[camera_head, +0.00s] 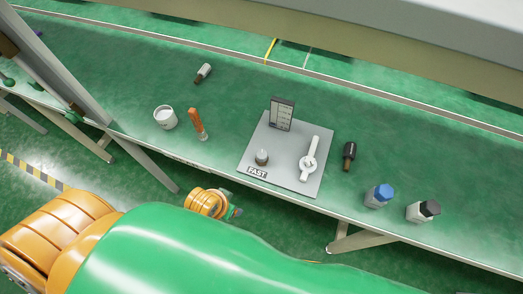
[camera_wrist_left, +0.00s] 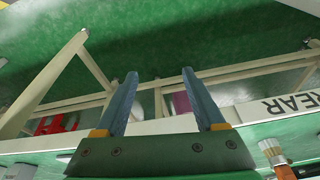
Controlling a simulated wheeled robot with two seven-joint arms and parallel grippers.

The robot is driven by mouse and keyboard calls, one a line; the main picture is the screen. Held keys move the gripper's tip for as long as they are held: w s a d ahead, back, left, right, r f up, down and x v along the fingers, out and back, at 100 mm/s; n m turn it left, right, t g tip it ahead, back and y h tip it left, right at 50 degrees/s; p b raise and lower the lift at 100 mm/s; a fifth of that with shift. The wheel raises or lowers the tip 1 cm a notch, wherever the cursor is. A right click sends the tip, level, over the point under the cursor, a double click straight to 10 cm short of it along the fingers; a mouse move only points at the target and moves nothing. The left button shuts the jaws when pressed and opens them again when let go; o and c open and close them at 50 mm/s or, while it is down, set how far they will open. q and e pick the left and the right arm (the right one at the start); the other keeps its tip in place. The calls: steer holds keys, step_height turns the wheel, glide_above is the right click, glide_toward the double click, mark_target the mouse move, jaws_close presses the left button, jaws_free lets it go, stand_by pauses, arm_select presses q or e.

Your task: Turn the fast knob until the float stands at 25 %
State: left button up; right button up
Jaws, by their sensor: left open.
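A grey panel (camera_head: 245,160) lies on the green table. It carries a small dark-grey knob (camera_head: 262,157) with a FAST label (camera_head: 257,172) in front of it, an upright dark gauge (camera_head: 282,114) at its back edge and a white lever (camera_head: 309,160) on its right. The float cannot be made out in the gauge at this size. My left gripper (camera_head: 234,212) is at the table's near edge, to the left of and in front of the panel, apart from the knob. In the left wrist view its two fingers (camera_wrist_left: 158,76) are spread and empty. My right gripper is not in view.
A white cup (camera_head: 165,117), an orange-handled tool (camera_head: 197,123) and a grey-and-dark piece (camera_head: 203,73) lie left of the panel. A dark-capped piece (camera_head: 349,155), a blue-capped bottle (camera_head: 380,195) and a black-capped bottle (camera_head: 423,210) are on its right. The table behind the panel is clear.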

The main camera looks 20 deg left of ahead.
mark_target(261, 154)
arm_select(q)
steer(key=w+d+r+m+h, duration=0.1)
steer(key=w+d+r+m, duration=0.1)
steer(key=w+d+r, duration=0.1)
steer(key=w+d+r+m+h, duration=0.1)
steer(key=w+d+r+m, duration=0.1)
steer(key=d+r+m, duration=0.1)
steer(key=w+d+r+m+g+h, duration=0.1)
steer(key=w+d+r+m, duration=0.2)
steer(key=d+r, duration=0.2)
steer(key=shift+w+d+r, duration=0.2)
steer(key=shift+w+d, duration=0.1)
steer(key=shift+d, duration=0.25)
steer(key=shift+m+g+y, duration=0.6)
steer(key=shift+m+y, duration=0.1)
steer(key=shift+m, duration=0.2)
steer(key=w+a+r, duration=0.2)
steer(key=w, duration=0.1)
steer(key=shift+w+a, duration=0.15)
steer(key=shift+a, duration=0.1)
steer(key=shift+g+y, duration=0.4)
steer(key=shift+y, duration=0.5)
steer(key=w+a+r, duration=0.2)
steer(key=a, duration=0.1)
steer(key=w+a+r, duration=0.1)
steer(key=shift+a, duration=0.35)
step_height(261, 154, down, 7)
steer(key=shift+r, duration=0.1)
jaws_close()
